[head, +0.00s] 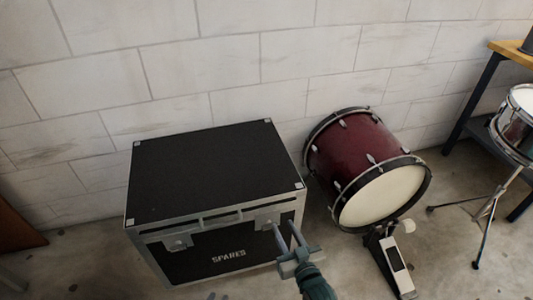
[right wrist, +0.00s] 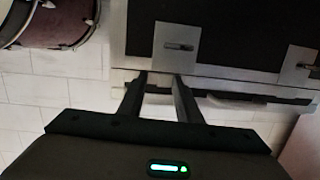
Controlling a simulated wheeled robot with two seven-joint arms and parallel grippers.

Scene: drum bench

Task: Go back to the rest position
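My right gripper (head: 287,233) is in front of the right side of the black case marked SPARES (head: 205,172), near its right latch. Its two fingers stand apart with nothing seen between them. In the right wrist view, the fingers (right wrist: 160,78) point toward the case front (right wrist: 225,25), which appears upside down, with a latch (right wrist: 178,46) just beyond the tips. I cannot tell whether they touch the case. The case lid is shut.
A dark red bass drum (head: 352,160) lies on its side right of the case, with a pedal (head: 397,262) at its front. A snare drum (head: 518,125) on a stand (head: 487,215) and a wooden-topped bench (head: 512,52) are at the right. A block wall is behind.

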